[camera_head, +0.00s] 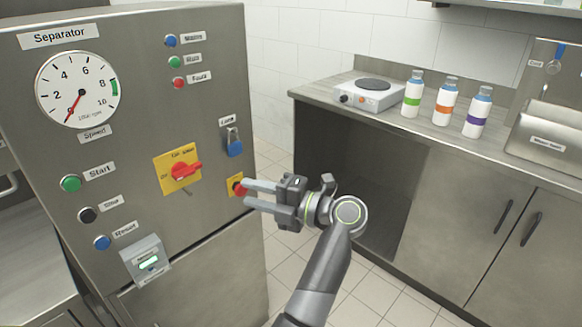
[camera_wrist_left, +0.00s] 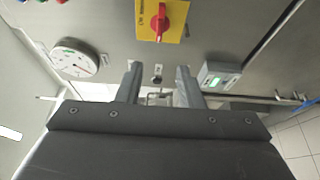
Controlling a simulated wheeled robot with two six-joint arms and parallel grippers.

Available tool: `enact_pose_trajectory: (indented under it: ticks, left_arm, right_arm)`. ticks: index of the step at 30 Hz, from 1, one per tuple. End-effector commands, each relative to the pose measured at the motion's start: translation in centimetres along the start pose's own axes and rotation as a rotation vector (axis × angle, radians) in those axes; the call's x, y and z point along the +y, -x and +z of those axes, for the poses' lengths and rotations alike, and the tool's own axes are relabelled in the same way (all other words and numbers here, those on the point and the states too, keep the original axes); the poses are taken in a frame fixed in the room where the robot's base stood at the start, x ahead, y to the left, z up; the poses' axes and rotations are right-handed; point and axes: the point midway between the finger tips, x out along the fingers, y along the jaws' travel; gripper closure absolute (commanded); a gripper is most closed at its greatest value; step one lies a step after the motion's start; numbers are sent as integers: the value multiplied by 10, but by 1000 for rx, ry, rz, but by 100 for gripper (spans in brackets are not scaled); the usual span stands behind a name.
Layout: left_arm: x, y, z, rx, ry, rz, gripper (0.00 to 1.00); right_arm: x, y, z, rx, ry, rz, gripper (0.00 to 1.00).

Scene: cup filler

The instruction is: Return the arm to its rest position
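My left gripper (camera_head: 246,195) is in the middle of the head view, its arm (camera_head: 325,270) coming up from the bottom edge. Its two fingers point left toward the separator panel and are apart with nothing between them. In the head view the fingertips overlap or lie close to the small yellow plate with a red emergency knob (camera_head: 238,185); I cannot tell whether they touch it. In the left wrist view the fingers of the gripper (camera_wrist_left: 159,78) are spread apart. My right gripper does not show.
The steel separator cabinet (camera_head: 215,85) stands at left, with a dial (camera_head: 78,90), a red switch (camera_head: 184,171), a blue padlock (camera_head: 234,143) and a small display box (camera_head: 147,260). At right a counter (camera_head: 400,125) holds a hotplate (camera_head: 368,96) and bottles (camera_head: 445,102). Tiled floor lies between.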

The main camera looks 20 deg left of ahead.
Motion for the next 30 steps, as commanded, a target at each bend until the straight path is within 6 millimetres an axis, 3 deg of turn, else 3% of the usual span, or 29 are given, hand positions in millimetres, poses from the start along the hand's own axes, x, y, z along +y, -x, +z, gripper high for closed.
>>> enact_pose_trajectory:
  ticks: [5, 8, 11, 14, 17, 22, 26, 30]
  left_arm:
    - [-2, -2, 1, -5, -12, 25, 66]
    - [-7, -7, 9, -39, -59, 127, 66]
    - [-22, -12, 24, -126, -159, 307, 66]
    - [-54, -11, 44, -274, -309, 507, 66]
    - [-105, -4, 60, -461, -487, 670, 66]
    - [-229, 12, 56, -831, -831, 823, 66]
    - [-322, 17, 23, -1082, -1069, 838, 66]
    - [-413, 16, -36, -1322, -1310, 790, 66]
  right_arm:
    - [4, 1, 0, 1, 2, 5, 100]
    - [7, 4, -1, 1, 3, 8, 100]
    - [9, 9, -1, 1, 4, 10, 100]
    - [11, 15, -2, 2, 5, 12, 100]
    - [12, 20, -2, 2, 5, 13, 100]
    - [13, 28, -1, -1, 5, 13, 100]
    - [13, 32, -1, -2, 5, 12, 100]
    - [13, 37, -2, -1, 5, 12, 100]
